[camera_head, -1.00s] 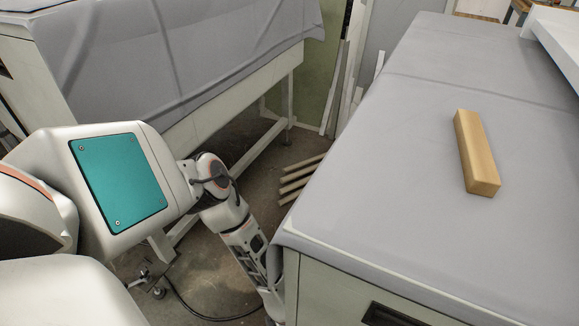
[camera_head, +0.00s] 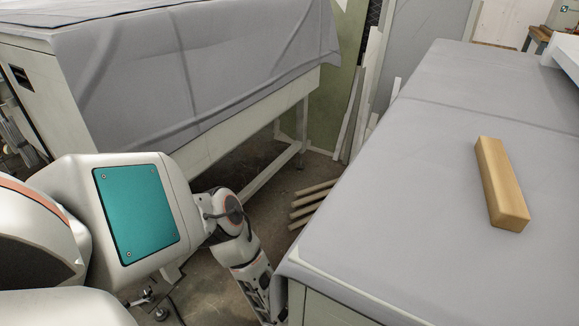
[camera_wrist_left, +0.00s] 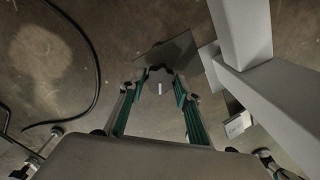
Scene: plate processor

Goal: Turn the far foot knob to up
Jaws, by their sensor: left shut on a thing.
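In the left wrist view a dark round foot knob (camera_wrist_left: 160,73) with a lobed edge and a pale mark lies over a flat grey plate (camera_wrist_left: 178,52) low near the floor. My left gripper (camera_wrist_left: 157,84) has its teal-sided fingers on either side of the knob and is shut on it. The pale mark runs towards the bottom of that picture. In the head view my left arm reaches down between the two covered benches, and its gripper is hidden behind the right bench's corner. My right gripper is not in view.
A pale leg and beam (camera_wrist_left: 245,50) stand close right of the knob. A cable (camera_wrist_left: 92,55) curves across the floor. The right bench (camera_head: 400,190), grey-covered, carries a wooden block (camera_head: 500,185). The left bench (camera_head: 200,75) stands opposite, with slats (camera_head: 312,203) on the floor between.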

